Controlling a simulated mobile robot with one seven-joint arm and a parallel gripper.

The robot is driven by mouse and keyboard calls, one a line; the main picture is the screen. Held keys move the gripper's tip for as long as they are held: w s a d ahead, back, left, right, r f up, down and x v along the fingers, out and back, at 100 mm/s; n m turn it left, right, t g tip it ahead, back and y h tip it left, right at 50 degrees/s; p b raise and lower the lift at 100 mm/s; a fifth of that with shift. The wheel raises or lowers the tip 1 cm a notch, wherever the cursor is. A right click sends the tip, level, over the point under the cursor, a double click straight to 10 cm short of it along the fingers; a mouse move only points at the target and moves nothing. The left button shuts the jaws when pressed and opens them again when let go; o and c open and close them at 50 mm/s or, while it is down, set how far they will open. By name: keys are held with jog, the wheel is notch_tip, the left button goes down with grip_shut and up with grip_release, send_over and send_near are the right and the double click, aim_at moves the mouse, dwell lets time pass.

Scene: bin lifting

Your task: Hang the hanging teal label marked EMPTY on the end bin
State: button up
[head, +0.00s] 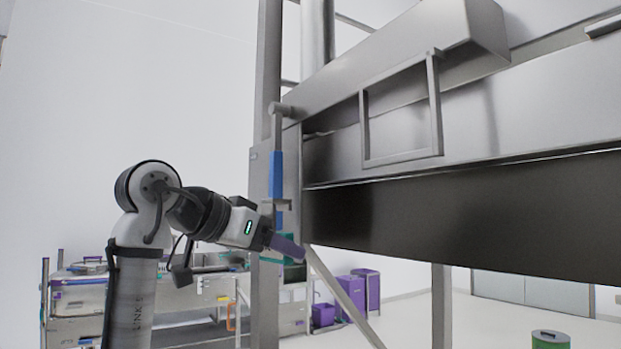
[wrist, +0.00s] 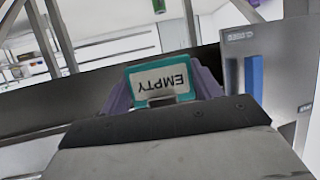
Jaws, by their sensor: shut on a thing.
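The teal label (wrist: 140,74) has a teal frame and a white face with EMPTY on it, upside down in the wrist view. My gripper (wrist: 163,88) is shut on it, with a purple finger at either side. In the head view my gripper (head: 288,247) is beside a steel upright, left of the large steel machine, and a bit of teal shows by its fingers. The label's lettering is not visible there. I cannot tell which container is the end bin. Purple bins (head: 351,289) stand on the floor beyond, apart from my gripper.
The steel machine (head: 470,215) fills the right side, with a diagonal brace (head: 343,298) below it. A steel upright (head: 266,180) stands close to my gripper. A cluttered workbench (head: 190,300) is behind. A green container (head: 550,341) is at the lower right.

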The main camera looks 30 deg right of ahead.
jog(key=s+a+r+m+g+p, duration=0.1)
jog(key=s+r+g, duration=0.1)
jog(key=s+r, duration=0.45)
jog(key=s+r+m+g, duration=0.1)
jog(key=s+r, duration=0.2)
jog(key=s, duration=0.7)
jog(key=w+d+f, duration=0.1)
jog(key=d+f, duration=0.1)
jog(key=d, duration=1.3)
jog(key=shift+w+d+h, duration=0.15)
jog(key=shift+w+h, duration=0.15)
jog(key=shift+w, duration=0.05)
jog(key=o, duration=1)
jog(key=shift+c, duration=0.2)
